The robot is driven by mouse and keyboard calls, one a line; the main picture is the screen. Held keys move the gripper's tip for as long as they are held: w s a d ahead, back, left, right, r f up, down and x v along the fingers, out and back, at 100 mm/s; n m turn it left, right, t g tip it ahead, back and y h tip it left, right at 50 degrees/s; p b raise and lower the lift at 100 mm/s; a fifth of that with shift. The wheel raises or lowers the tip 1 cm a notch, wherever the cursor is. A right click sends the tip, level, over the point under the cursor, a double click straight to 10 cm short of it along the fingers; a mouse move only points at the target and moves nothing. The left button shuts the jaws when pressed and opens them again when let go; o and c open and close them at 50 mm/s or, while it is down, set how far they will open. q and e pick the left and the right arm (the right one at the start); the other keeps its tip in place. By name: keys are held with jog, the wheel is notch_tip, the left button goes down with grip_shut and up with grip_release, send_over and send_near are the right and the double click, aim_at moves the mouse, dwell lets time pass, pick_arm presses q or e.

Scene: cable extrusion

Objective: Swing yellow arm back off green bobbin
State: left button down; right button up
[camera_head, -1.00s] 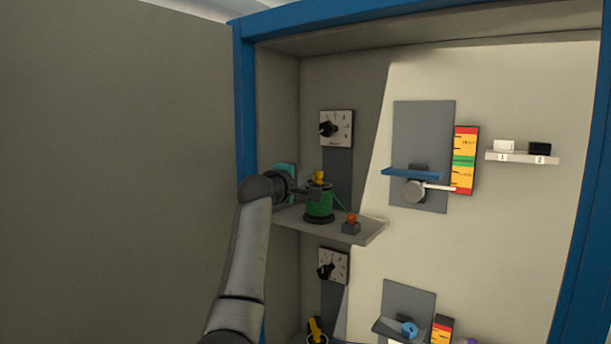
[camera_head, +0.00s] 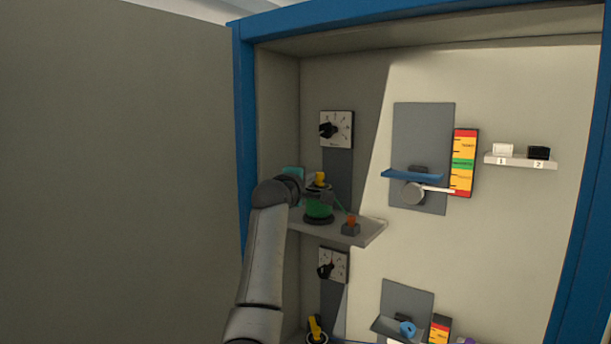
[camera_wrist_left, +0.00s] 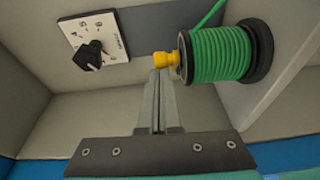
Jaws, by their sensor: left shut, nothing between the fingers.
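The green bobbin (camera_head: 317,211) stands upright on a grey shelf, with a dark base. The yellow arm (camera_head: 320,178) shows as a small yellow piece at its top. In the left wrist view the green bobbin (camera_wrist_left: 222,54) lies at the upper right, and the yellow arm (camera_wrist_left: 165,60) sticks out from its end. My left gripper (camera_wrist_left: 160,77) is shut and empty. Its fingertips are right beside the yellow arm; I cannot tell whether they touch. In the head view my left gripper (camera_head: 325,197) partly covers the bobbin. My right gripper is not in view.
An orange-topped grey block (camera_head: 351,227) sits on the shelf (camera_head: 368,234) right of the bobbin. Dials (camera_head: 337,129) are above and below. A second yellow arm (camera_head: 315,326) is at the bottom. The blue frame (camera_head: 244,120) and side wall bound the left.

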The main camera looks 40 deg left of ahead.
pick_arm(q)
jog(key=shift+w+d+r+n+g+y+p, duration=0.1)
jog(key=shift+w+d+n+g+y+p, duration=0.2)
jog(key=shift+d+n+y+p, duration=0.25)
jog(key=shift+w+d+n+g+y+p, duration=0.2)
jog(key=shift+w+n+g+y+p, duration=0.15)
jog(key=shift+y+p, duration=0.3)
jog(key=shift+w+d+n+g+y+p, duration=0.6)
jog(key=shift+n+y+p, duration=0.15)
jog(key=shift+y, duration=0.15)
jog(key=shift+w+d, duration=0.3)
jog(key=shift+w, duration=0.4)
jog(key=shift+w+d, duration=0.25)
jog(key=shift+w, duration=0.5)
jog(key=shift+w+d, duration=0.3)
jog(key=shift+w, duration=0.4)
jog(key=shift+p, duration=0.3)
